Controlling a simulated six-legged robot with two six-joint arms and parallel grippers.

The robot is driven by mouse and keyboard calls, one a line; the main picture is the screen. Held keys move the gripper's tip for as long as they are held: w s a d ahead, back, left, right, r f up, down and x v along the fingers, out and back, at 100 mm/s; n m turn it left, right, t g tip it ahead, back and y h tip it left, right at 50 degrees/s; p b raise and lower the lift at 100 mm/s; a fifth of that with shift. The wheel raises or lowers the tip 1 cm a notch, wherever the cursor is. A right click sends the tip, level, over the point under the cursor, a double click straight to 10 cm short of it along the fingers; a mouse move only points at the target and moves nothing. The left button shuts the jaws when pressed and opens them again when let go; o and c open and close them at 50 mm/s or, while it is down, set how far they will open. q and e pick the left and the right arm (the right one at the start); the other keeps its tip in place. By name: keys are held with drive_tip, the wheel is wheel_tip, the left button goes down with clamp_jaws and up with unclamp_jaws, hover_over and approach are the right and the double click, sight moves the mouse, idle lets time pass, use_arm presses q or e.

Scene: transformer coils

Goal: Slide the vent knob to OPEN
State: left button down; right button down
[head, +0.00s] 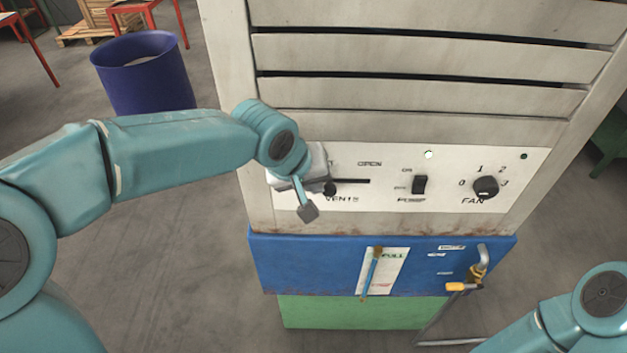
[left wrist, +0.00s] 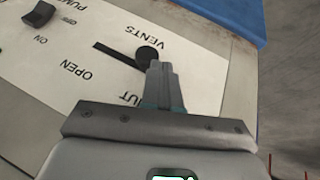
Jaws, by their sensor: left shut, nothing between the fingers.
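The black vent knob (head: 330,189) sits at the left, SHUT end of its slot, above the word VENTS on the white panel (head: 385,195). The empty slot runs right from it, under the word OPEN. My left gripper (head: 308,212) is shut and empty, just left of and in front of the knob. In the left wrist view the closed fingertips (left wrist: 154,68) overlap the near edge of the round knob (left wrist: 147,55); I cannot tell if they touch. The gripper hides part of the word SHUT. My right gripper is out of view; only part of that arm shows.
Right of the slot are a black pump switch (head: 419,185) and a fan dial (head: 486,188). Below are a blue block (head: 310,262) and a green one (head: 350,313). A blue bin (head: 145,80) stands back left. Space before the panel is free.

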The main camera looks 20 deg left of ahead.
sight(350, 184)
use_arm(q)
drive_tip(key=d, duration=0.2)
drive_tip(key=w+d+b, duration=0.1)
drive_tip(key=d, duration=0.3)
drive_tip(key=shift+w+d+b, duration=0.2)
drive_tip(key=shift+w+b, duration=0.1)
drive_tip(key=shift+w, duration=0.1)
